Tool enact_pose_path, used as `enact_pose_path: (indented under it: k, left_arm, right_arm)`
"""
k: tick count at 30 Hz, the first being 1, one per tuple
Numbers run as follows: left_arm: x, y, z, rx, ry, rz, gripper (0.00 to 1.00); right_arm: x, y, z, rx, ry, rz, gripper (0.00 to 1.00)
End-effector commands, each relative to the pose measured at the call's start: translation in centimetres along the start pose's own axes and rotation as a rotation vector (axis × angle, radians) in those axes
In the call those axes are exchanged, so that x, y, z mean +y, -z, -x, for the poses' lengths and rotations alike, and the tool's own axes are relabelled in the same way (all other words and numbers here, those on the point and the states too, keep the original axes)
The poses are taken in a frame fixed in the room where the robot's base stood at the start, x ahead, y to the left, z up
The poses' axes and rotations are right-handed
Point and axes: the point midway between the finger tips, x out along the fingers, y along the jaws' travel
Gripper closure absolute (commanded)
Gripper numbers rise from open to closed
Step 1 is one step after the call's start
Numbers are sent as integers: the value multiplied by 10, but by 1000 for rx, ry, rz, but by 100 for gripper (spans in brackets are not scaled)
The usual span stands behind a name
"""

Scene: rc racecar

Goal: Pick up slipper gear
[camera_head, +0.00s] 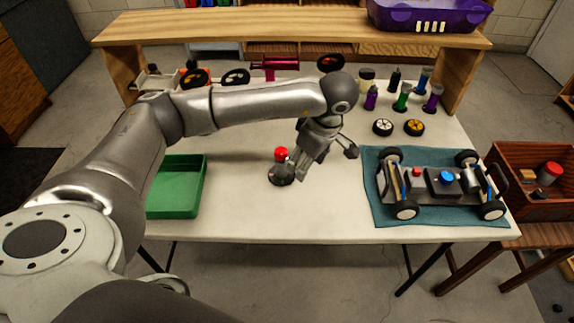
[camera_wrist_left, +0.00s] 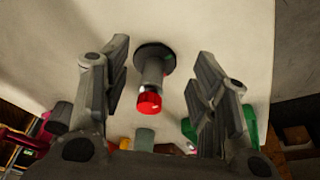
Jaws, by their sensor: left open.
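The slipper gear, by its look, is a dark round disc with a grey shaft and a red cap (camera_head: 281,170). It stands upright on the white table, near the middle. My left gripper (camera_head: 322,162) is just to its right in the head view, tilted down toward the table. In the left wrist view the gear (camera_wrist_left: 152,72) shows between the two spread fingers, with gaps on both sides. The gripper is open and empty. My right gripper is not in view.
A green tray (camera_head: 175,205) is on the left of the table. An RC car (camera_head: 440,182) sits on a teal mat (camera_head: 385,215) at right. Wheels and bottles (camera_head: 404,96) stand at the back right. A wooden shelf (camera_head: 280,28) spans the back. The front middle is clear.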

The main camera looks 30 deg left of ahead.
Motion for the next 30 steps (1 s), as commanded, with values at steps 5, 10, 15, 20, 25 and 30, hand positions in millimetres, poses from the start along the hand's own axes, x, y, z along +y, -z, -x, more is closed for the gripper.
enact_pose_path:
  k: [5,10,15,20,25,30]
  left_arm:
    - [-1,41,6,136,20,21,46]
    - [-3,47,-18,145,27,22,46]
    - [-2,49,-41,142,23,22,46]
    - [-2,51,-51,142,22,22,46]
    - [-4,57,-75,141,25,22,46]
    - [-4,59,-95,140,22,20,46]
  right_arm:
    - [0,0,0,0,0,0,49]
    - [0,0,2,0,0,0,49]
    - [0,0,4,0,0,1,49]
    - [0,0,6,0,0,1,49]
    - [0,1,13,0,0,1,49]
    - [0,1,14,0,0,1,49]
